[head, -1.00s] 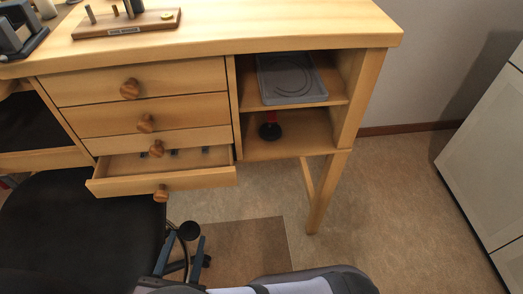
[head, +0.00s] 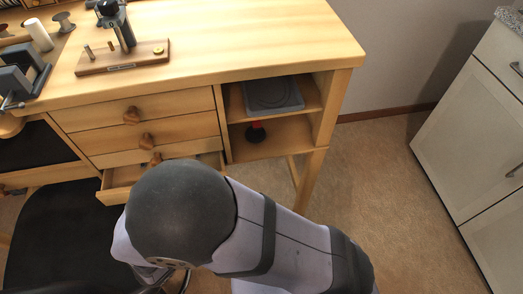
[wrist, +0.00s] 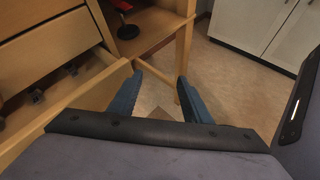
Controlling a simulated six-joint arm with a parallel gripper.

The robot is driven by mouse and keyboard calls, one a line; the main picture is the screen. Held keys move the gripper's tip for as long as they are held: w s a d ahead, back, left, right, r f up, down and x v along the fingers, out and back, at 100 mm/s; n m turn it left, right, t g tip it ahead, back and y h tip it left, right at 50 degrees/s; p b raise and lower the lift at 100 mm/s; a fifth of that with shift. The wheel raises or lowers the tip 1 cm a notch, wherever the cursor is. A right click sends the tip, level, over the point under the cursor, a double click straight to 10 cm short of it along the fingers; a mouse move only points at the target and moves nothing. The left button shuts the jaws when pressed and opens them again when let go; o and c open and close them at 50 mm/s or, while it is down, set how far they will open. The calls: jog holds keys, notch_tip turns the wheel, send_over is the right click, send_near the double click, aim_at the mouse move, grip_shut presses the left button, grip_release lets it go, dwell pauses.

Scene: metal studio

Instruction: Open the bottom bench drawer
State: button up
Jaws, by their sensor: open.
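The bottom bench drawer (head: 114,192) is pulled out from the wooden bench, its front standing well clear of the drawers above. In the head view my arm covers most of its front and its knob. In the wrist view the drawer's front panel (wrist: 75,95) runs diagonally at the left, with small dark items inside the drawer. My gripper (wrist: 158,85) is open and empty, its two blue fingers apart. The left finger is beside the panel's far end; I cannot tell whether they touch. The gripper is hidden behind my arm in the head view.
Closed drawers with round knobs (head: 131,116) sit above. Open shelves (head: 285,140) to their right hold a grey tray (head: 272,94) and a red-and-black object (head: 255,132). A black chair seat (head: 60,245) is at lower left. A pale cabinet (head: 480,150) stands right; floor between is clear.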

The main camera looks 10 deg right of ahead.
jog(key=w+d+r+m+g+h+p, duration=0.2)
jog(key=w+d+r+m+g+p, duration=0.1)
jog(key=d+r+p, duration=0.5)
jog(key=shift+w+r+m, duration=0.4)
jog(key=shift+r, duration=0.3)
jog(key=shift+d, duration=0.1)
jog(key=s+a+f+n+t+y+b, duration=0.4)
jog(key=a+n+b, duration=0.1)
jog(key=a, duration=0.4)
jog(key=s+a+f+n+t+y+b, duration=0.3)
jog(key=a+n+t+b, duration=0.15)
jog(key=a, duration=0.35)
jog(key=s+a+f+n+t+y+b, duration=0.4)
jog(key=a+n+b, duration=0.15)
jog(key=a, duration=0.35)
jog(key=w, duration=0.8)
jog(key=shift+d+r, duration=0.2)
jog(key=shift+d, duration=0.05)
jog(key=shift+g, duration=0.25)
